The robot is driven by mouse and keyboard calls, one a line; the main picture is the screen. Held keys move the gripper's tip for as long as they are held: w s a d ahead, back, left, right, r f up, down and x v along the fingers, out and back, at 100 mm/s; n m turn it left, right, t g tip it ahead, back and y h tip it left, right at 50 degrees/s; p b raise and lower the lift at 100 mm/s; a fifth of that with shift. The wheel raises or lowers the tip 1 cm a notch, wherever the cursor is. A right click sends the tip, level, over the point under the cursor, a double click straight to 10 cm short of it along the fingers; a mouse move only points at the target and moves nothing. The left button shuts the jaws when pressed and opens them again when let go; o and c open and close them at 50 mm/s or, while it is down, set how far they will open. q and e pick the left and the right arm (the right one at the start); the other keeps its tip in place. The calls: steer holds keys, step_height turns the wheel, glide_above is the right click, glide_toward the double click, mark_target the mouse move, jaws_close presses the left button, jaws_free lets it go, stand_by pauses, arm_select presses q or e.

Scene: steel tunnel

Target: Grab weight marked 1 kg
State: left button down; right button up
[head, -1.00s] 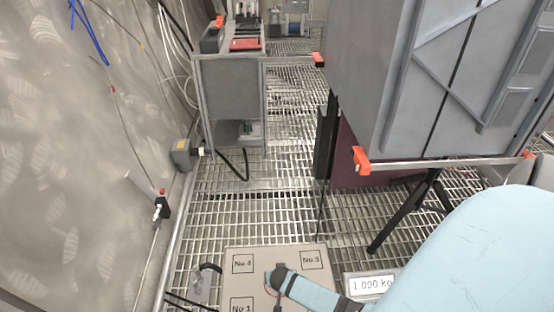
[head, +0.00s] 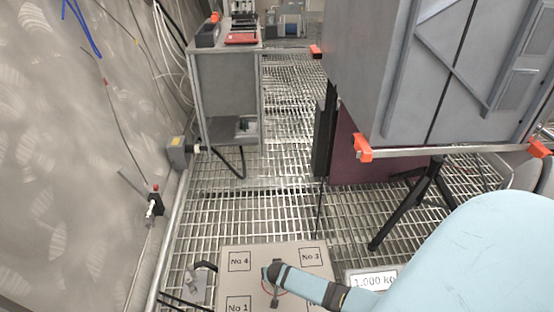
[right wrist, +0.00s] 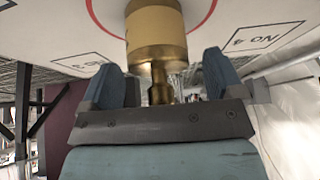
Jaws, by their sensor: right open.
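A brass weight (right wrist: 155,35) stands inside a red circle on a pale board in the right wrist view. Its narrow knob lies between the fingers of my right gripper (right wrist: 162,78), which is open with space on both sides. No mark can be read on the weight. In the head view my right gripper (head: 272,283) is low over the middle of the board (head: 225,275) and largely hides the weight. A scale display (head: 374,282) right of the board reads 1.000 kg. My left gripper is out of view.
The board has squares marked No 4 (head: 239,261), No 3 (head: 311,256) and No 1 (head: 239,305). A grey cabinet (head: 400,80) with orange corners stands ahead right. A grey stand (head: 226,95) is at the back left. A patterned wall (head: 70,170) runs along the left.

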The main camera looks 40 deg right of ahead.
steer(key=shift+r, duration=0.1)
jaws_close()
